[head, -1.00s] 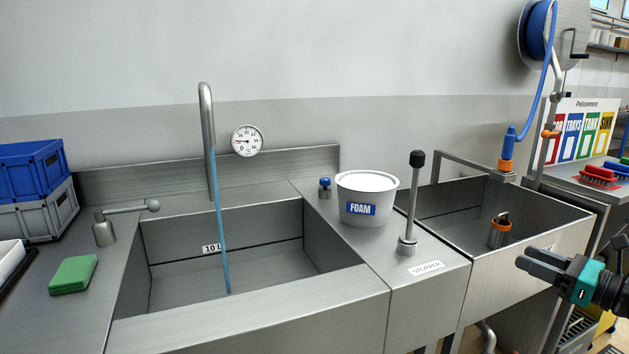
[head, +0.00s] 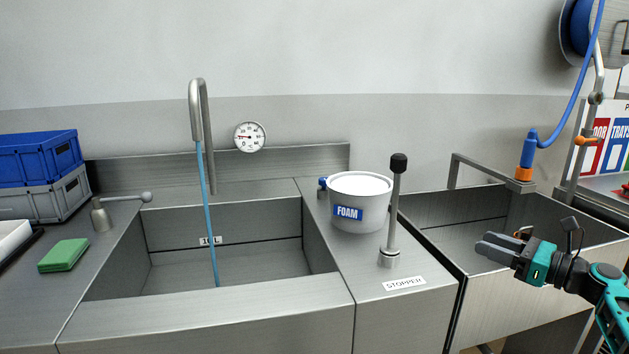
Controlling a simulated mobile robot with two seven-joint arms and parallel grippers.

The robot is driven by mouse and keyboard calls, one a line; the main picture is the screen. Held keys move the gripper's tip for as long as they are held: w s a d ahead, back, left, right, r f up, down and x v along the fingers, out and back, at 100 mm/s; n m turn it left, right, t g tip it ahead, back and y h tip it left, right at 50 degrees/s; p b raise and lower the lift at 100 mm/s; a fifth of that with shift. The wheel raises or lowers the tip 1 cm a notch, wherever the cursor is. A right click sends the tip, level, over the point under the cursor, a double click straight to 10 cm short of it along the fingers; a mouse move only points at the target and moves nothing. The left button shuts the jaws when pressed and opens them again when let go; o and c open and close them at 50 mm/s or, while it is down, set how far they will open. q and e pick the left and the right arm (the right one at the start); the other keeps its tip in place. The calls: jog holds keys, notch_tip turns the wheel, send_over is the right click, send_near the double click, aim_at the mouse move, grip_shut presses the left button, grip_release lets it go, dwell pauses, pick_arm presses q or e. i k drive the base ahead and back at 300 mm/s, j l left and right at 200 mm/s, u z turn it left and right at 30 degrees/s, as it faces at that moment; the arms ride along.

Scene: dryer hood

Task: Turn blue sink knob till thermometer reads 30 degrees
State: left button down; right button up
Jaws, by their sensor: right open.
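The round white thermometer (head: 250,137) is on the wall behind the sink. Its needle points left; the numbers are too small to read surely. A thin blue stream of water (head: 208,215) runs from the curved spout (head: 196,108) into the sink (head: 200,320). My right gripper (head: 484,246) is open and empty in front of the right basin, well right of the knob, fingers pointing left. My left gripper is not in view.
A tall stopper lever with a black top (head: 398,163) stands between the bucket and my right gripper. A lever handle (head: 122,200), a green sponge (head: 63,255) and stacked crates (head: 40,158) are at the left.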

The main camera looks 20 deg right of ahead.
aim_at(321, 180)
jog(key=l+u, duration=0.5)
jog(key=l, duration=0.35)
jog(key=l+u, duration=0.5)
jog(key=l, duration=0.25)
jog(key=l+u, duration=0.45)
jog(key=l, duration=0.35)
jog(key=k+j, duration=0.05)
